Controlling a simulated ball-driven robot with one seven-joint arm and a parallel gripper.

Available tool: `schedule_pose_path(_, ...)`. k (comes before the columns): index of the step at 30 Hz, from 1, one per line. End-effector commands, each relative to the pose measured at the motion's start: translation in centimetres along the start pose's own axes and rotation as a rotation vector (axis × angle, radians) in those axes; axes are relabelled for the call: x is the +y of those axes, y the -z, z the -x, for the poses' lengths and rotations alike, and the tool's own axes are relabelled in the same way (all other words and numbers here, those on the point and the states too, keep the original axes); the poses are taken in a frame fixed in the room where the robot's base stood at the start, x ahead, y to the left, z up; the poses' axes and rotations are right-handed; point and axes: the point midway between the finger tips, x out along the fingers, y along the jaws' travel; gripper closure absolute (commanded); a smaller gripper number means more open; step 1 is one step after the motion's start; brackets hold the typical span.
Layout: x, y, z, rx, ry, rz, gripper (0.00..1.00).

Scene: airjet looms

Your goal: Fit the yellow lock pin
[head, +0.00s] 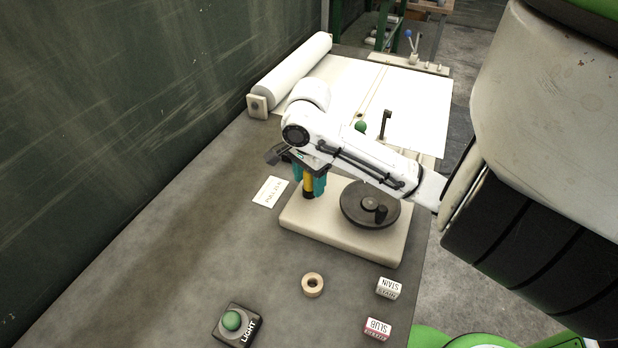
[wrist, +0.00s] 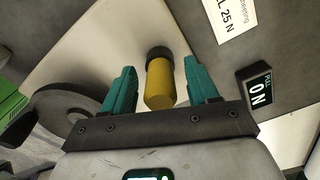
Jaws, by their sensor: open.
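The yellow lock pin (wrist: 160,84) stands upright with its far end at a dark collar (wrist: 158,53) on the beige base plate (head: 340,234). How deep it sits in the collar I cannot tell. My gripper (wrist: 160,70) is open, its teal fingers on either side of the pin with a visible gap at each side. In the head view the yellow pin (head: 308,184) shows between the teal fingers of my gripper (head: 309,181), at the plate's left end. A black handwheel (head: 358,212) with a crank knob sits on the plate's right part.
A white card (head: 270,191) lies left of the plate. A wooden ring (head: 312,285), STAIN (head: 389,288) and SLUB (head: 377,328) blocks and a green LIGHT button (head: 231,320) stand in front. A white roll (head: 291,72) with cloth is behind. The bench's left strip is clear.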

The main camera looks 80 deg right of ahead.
Motion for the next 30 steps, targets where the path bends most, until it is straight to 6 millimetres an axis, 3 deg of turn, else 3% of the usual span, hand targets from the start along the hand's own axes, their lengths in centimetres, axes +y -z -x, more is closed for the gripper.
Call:
schedule_pose_path(8, 0.0, 0.0, 0.5, 0.0, 0.001, 0.001, 0.41)
schedule_pose_path(21, -0.1, 0.1, 8.1, 0.004, 0.002, 0.003, 0.41)
schedule_pose_path(30, 0.0, 0.0, 10.7, 0.0, 0.0, 0.001, 0.41)
